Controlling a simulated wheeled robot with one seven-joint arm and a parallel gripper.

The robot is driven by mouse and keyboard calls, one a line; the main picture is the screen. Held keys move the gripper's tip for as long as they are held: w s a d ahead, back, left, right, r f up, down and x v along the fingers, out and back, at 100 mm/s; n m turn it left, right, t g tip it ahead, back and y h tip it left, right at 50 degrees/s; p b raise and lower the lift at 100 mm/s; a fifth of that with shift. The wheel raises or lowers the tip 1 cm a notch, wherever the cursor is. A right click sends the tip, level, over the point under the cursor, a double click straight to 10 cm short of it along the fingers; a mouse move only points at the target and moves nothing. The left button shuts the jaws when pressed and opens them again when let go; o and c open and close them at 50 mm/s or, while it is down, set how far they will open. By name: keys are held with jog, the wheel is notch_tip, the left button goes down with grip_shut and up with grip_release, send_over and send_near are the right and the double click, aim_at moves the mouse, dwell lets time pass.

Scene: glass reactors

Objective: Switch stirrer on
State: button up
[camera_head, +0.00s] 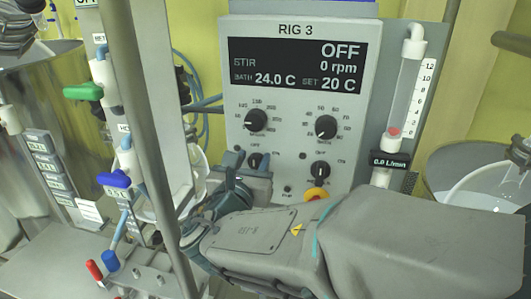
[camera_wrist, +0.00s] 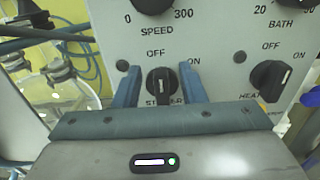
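The Rig 3 control panel (camera_head: 295,60) has a display (camera_head: 297,65) reading STIR, OFF and 0 rpm. The black stirrer knob (camera_wrist: 162,86) sits between the OFF and ON labels, its pale pointer mark roughly upright towards OFF. Its label below is partly hidden by my gripper. My gripper (camera_wrist: 160,82) is open, with one blue finger on each side of the knob and a visible gap to each. In the head view my gripper (camera_head: 253,160) is at the lower left of the panel, partly covering the knob. Contact with the panel cannot be told.
The speed knob (camera_head: 255,120) is just above, and the bath knob (camera_head: 326,127) is to its right. The heater knob (camera_wrist: 270,80) is right of my gripper. A metal post (camera_head: 135,120) and valves with green (camera_head: 83,92) and blue (camera_head: 114,180) handles stand left. A flow tube (camera_head: 405,95) stands right.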

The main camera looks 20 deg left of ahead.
jog(key=shift+w, duration=0.25)
